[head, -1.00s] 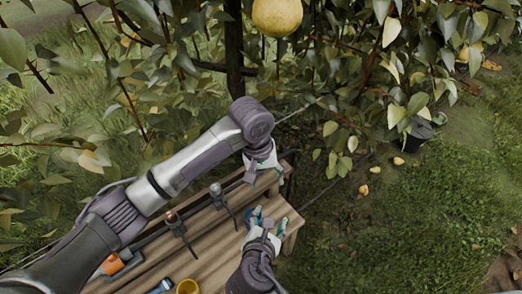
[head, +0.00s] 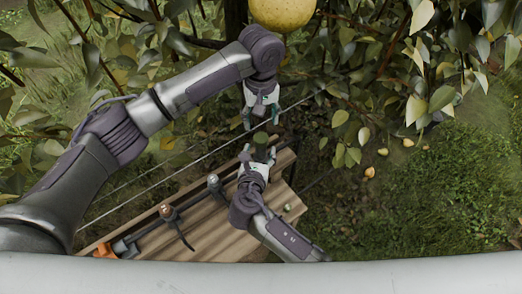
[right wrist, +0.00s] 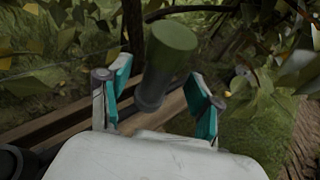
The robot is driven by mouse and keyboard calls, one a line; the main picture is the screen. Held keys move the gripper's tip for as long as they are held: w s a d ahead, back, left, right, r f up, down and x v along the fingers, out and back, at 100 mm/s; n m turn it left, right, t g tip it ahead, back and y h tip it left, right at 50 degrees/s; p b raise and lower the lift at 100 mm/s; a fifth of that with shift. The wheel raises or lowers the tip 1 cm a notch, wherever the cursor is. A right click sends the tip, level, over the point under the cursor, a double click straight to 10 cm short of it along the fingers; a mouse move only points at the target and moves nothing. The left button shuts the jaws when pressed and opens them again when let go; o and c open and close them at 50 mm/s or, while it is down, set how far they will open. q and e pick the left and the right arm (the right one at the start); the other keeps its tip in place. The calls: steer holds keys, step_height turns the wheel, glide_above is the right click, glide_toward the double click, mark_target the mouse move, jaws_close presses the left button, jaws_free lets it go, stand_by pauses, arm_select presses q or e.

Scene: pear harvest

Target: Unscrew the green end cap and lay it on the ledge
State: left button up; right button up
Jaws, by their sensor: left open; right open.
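The green end cap (head: 261,138) is a short dark green cylinder between my two grippers. In the right wrist view the cap (right wrist: 172,37) tops a darker grey cylindrical body (right wrist: 152,88), tilted. My right gripper (head: 258,157) is open, with its teal-padded fingers on either side of the grey body; the wrist view shows gaps on both sides. My left gripper (head: 261,118) is open above the cap in the head view, fingers pointing down at it; whether it touches is unclear. The wooden bench (head: 222,232) lies below; which part is the ledge is unclear.
A pear (head: 283,10) hangs overhead among leaves. Grass lies open at right.

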steer(key=shift+x, duration=1.5)
steer(key=shift+s, duration=0.1)
jaws_close()
